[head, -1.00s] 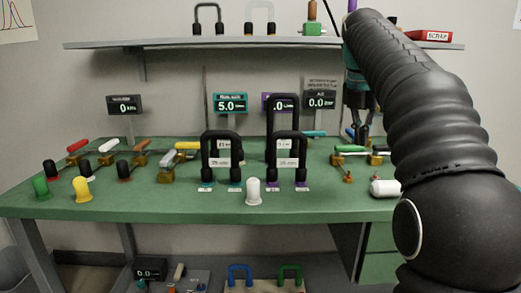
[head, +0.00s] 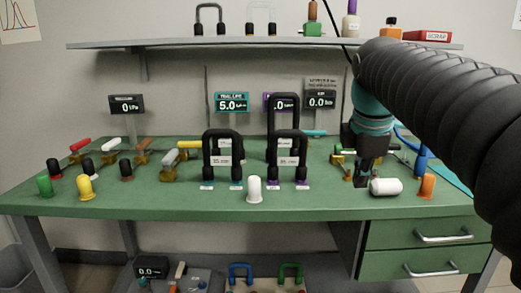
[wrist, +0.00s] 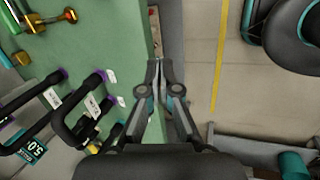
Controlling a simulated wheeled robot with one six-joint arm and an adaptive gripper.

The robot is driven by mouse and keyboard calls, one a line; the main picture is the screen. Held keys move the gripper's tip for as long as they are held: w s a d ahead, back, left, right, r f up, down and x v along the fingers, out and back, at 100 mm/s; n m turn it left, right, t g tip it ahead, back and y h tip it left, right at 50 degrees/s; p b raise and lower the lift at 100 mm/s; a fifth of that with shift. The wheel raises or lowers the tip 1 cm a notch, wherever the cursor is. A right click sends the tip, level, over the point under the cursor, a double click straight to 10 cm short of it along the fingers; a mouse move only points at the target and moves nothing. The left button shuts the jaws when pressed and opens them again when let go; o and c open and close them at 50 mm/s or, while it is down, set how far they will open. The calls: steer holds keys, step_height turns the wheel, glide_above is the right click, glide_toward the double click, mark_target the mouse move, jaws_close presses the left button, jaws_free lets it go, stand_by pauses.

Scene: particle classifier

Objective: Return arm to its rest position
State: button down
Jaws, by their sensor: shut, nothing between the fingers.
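My gripper shows in the wrist view (wrist: 156,68) with its fingertips together and nothing between them. Below it in that view are the front edge of the green bench (wrist: 138,30) and the floor. In the head view my black arm comes in from the right, and its teal wrist part stands over the right side of the bench (head: 330,200). The dark gripper end (head: 362,180) is small there and partly merges with the things behind it, left of a white cylinder (head: 386,187).
Black U-shaped handles (head: 222,147) stand mid-bench, with a white knob (head: 254,189) in front. Valves with coloured levers (head: 80,145) are at the left. An orange knob (head: 427,186) stands at the right. A shelf (head: 270,43) runs above. Open floor (wrist: 195,50) lies before the bench.

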steer(key=s+a+f+m+t, duration=0.1)
steer(key=s+a+f+m, duration=0.1)
steer(key=s+f+m, duration=0.6)
steer(key=s+a+f+m+t+y, duration=0.1)
steer(key=s+f+m, duration=0.8)
steer(key=f, duration=0.3)
steer(key=shift+s+a, duration=0.4)
